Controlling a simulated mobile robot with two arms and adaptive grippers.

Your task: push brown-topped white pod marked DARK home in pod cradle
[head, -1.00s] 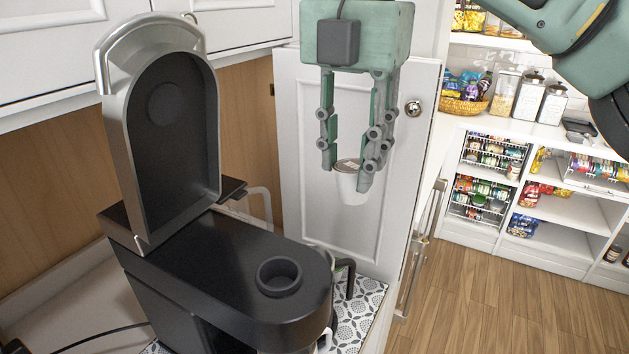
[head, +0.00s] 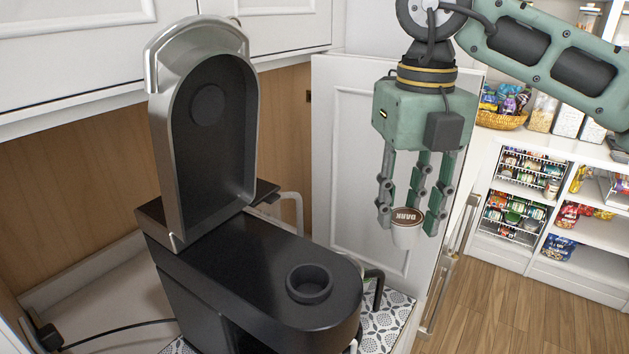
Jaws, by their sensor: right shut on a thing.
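The white pod (head: 405,235) has a brown top marked DARK. My right gripper (head: 411,222) points down and is shut on the pod, holding it upright in the air. The pod cradle (head: 310,284) is a round black cup on top of the black coffee machine (head: 245,260). It looks empty. The pod is to the right of the cradle and higher in the picture, apart from it. The machine's lid (head: 213,130) stands open behind the cradle. My left gripper is not in view.
White upper cabinets (head: 100,50) hang behind the machine. An open white cabinet door (head: 350,150) stands behind the pod. A patterned mat (head: 385,325) lies under the machine, and a black cord (head: 120,328) runs at left. Stocked shelves (head: 520,200) stand at far right.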

